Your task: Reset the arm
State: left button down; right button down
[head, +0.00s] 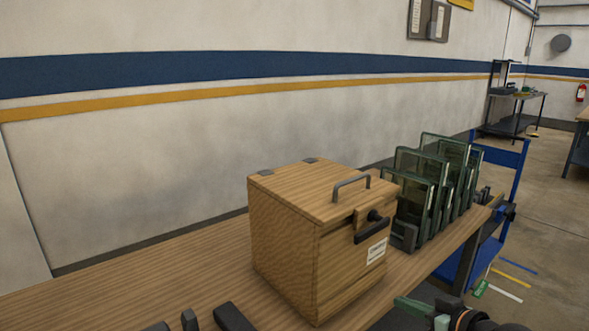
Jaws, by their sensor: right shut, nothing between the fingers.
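My right gripper (418,309) shows at the bottom edge, right of centre, in front of the table's front edge. Its green fingers look shut with nothing held, and the rest is cut off by the frame. My left gripper cannot be made out in this view. A wooden box (285,235) with a closed lid, a grey top handle (351,186) and a dark front latch (372,228) stands on the wooden table (150,283). My right gripper is apart from the box, to its lower right.
Several upright glass plates (408,200) stand in dark holders right of the box. Dark parts (235,318) show at the bottom left edge. A blue frame (512,165) stands beyond the table's right end. The table's left side looks clear. A wall runs behind.

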jog(key=s+a+f+m+g+h+p, duration=0.1)
jog(key=s+f, duration=0.3)
jog(key=f, duration=0.4)
jog(key=s+a+f+m+h, duration=0.1)
jog(key=s+f, duration=0.4)
jog(key=f, duration=0.2)
jog(key=s+a+f+g, duration=0.1)
jog(key=s+a+f, duration=0.1)
jog(key=s+f, duration=0.3)
jog(key=s+a+f+h+p, duration=0.1)
jog(key=s+f, duration=0.4)
jog(key=s, duration=0.7)
jog(key=shift+s+a+n+g+p, duration=0.2)
jog(key=shift+a+n+g+p, duration=0.15)
jog(key=shift+a, duration=0.35)
